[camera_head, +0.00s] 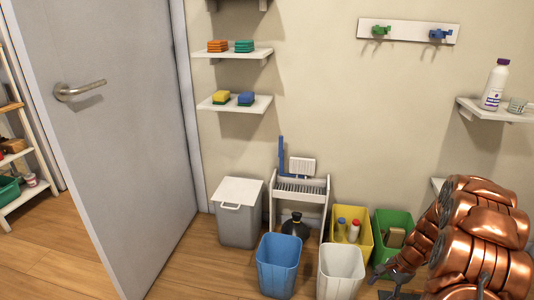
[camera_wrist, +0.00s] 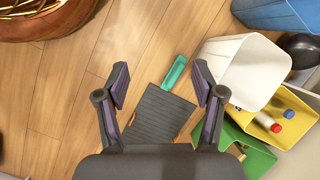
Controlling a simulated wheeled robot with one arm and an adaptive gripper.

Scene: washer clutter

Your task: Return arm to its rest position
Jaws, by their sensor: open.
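My copper-coloured arm (camera_head: 475,240) is at the lower right of the head view, in front of the right-hand wall and bins. My gripper (camera_wrist: 161,84) shows in the wrist view with its two fingers spread wide and nothing between them. It points down over the wooden floor. Beyond the fingers, a dark ribbed flat item (camera_wrist: 160,112) lies on the floor, with a teal piece (camera_wrist: 174,72) at its far end. In the head view the gripper is only partly seen, beside the arm links.
A white bin (camera_wrist: 240,68), a yellow bin (camera_wrist: 282,117) holding bottles and a green bin (camera_wrist: 245,145) stand close to the gripper's right in the wrist view. A blue bin (camera_head: 278,265), a lidded grey bin (camera_head: 239,222) and wall shelves (camera_head: 235,105) are further left. A door (camera_head: 110,130) stands left.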

